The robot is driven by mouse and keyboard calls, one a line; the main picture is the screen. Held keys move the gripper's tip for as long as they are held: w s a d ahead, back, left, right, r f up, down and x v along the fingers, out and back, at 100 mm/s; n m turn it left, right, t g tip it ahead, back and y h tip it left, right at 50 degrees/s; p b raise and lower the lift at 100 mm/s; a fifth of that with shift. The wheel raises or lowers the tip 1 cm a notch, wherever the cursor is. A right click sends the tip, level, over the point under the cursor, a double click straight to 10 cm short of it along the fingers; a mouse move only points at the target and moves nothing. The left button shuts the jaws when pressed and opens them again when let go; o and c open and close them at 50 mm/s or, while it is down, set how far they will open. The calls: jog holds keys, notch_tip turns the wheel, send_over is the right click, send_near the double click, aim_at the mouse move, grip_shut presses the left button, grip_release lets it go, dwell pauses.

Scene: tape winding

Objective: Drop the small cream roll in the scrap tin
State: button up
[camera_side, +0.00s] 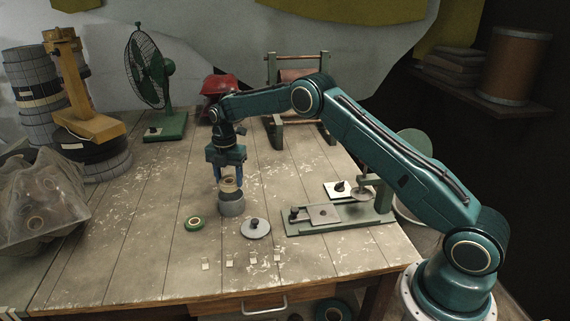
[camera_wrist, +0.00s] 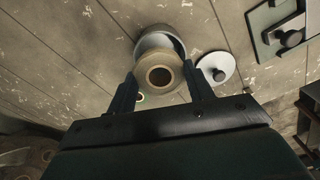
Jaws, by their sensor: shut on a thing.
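The small cream roll (camera_side: 229,185) is between the fingers of my gripper (camera_side: 229,182), which is shut on it. In the wrist view the cream roll (camera_wrist: 160,61) shows its dark round core between the two fingertips (camera_wrist: 160,84). The grey scrap tin (camera_side: 231,207) stands open on the bench directly below the roll. In the wrist view the tin (camera_wrist: 150,39) shows behind the roll, which covers much of its mouth. The roll is over the tin; in the side view its lower edge is close to the rim, and I cannot tell whether they touch.
A grey lid with a knob (camera_side: 256,229) lies right of the tin. A green tape roll (camera_side: 195,224) lies left of it. A green winding fixture (camera_side: 340,215) stands to the right. Several small tags (camera_side: 254,259) lie near the front edge. A green fan (camera_side: 165,125) stands behind.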

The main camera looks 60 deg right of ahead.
jog(key=shift+f, duration=1)
jog(key=shift+f, duration=0.15)
dwell(0.4)
jog(key=o, duration=1.4)
jog(key=shift+o, duration=0.2)
jog(key=shift+r, duration=0.2)
jog(key=shift+r, duration=2.8)
jog(key=shift+r, duration=0.15)
